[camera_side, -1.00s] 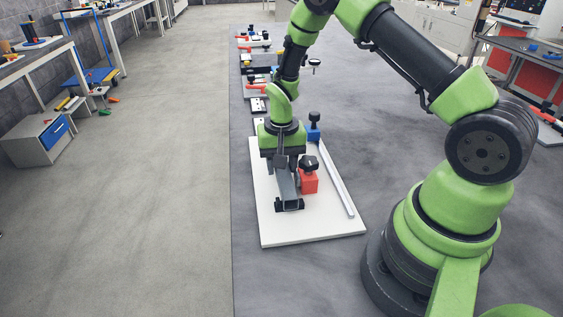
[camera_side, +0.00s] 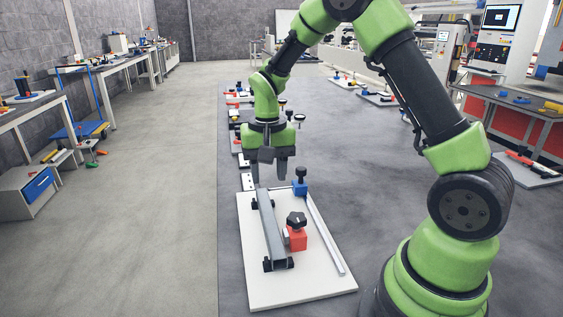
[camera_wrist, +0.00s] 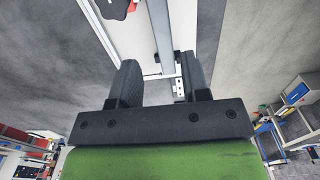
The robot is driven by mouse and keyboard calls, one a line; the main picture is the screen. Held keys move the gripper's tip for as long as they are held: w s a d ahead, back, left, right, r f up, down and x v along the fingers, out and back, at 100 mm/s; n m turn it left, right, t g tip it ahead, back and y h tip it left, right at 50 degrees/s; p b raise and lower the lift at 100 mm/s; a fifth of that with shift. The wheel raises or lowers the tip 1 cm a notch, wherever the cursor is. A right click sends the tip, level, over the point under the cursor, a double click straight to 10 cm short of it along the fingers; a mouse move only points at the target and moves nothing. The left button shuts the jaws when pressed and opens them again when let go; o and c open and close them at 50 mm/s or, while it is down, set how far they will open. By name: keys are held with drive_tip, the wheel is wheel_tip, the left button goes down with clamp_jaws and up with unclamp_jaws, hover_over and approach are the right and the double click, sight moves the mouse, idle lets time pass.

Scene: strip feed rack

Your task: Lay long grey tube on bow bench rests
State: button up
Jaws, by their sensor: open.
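The long grey tube (camera_side: 267,222) lies lengthwise on the white board (camera_side: 313,281), seated at the black rests (camera_side: 267,264) near its two ends. My gripper (camera_side: 269,174) is open and empty above the far end of the board, apart from the tube. In the wrist view the tube (camera_wrist: 160,30) runs away from between my open fingers (camera_wrist: 158,75), and nothing is held. The tube's underside is hidden, so its exact contact with the rests cannot be seen.
A red block with a black knob (camera_side: 297,237) stands just right of the tube. A blue block with a black knob (camera_side: 300,187) stands farther back, by a thin silver rail (camera_side: 326,242) along the board's right side. More fixtures sit beyond my gripper.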

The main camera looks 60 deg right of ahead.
drive_tip(key=s+a+r+n+t, duration=0.1)
drive_tip(key=s+a+r+t, duration=0.2)
drive_tip(key=r, duration=0.4)
drive_tip(key=s+a+r+n+t, duration=0.1)
drive_tip(key=s+a+r, duration=0.2)
drive_tip(key=s+r, duration=0.25)
drive_tip(key=s+a+r+n+t+y, duration=0.2)
drive_tip(key=s+a+r+n+t, duration=0.1)
drive_tip(key=s, duration=0.6)
drive_tip(key=shift+s+a+r, duration=0.15)
drive_tip(key=shift+a, duration=0.05)
